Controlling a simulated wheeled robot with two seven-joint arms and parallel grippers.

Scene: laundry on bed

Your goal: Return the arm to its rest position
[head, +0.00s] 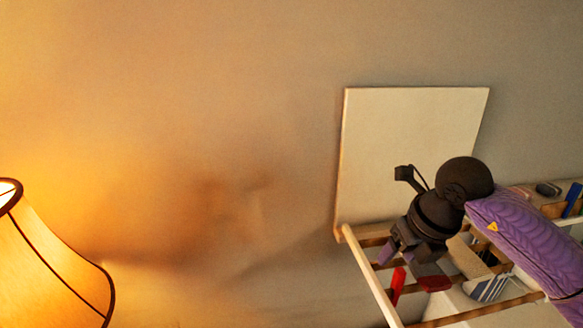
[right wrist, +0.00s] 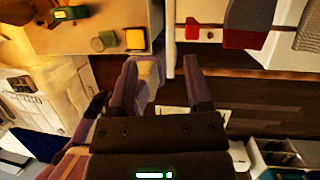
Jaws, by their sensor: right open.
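My right arm (head: 530,240), with a purple sleeve-like cover and dark joints, comes in from the right in the head view. My right gripper (head: 408,258) points down and left in front of the slatted wooden rack. In the right wrist view my right gripper (right wrist: 160,78) shows two purple-grey fingers spread apart. I see nothing clamped between them; a pale and purplish shape stands behind the gap. My left arm and left gripper are not in view.
A lit lamp (head: 50,262) stands at the lower left. A pale board (head: 410,140) rises behind the wooden rack (head: 368,275), close to my right arm. Red and grey items (right wrist: 248,22) show in the right wrist view. The wall area between lamp and board is clear.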

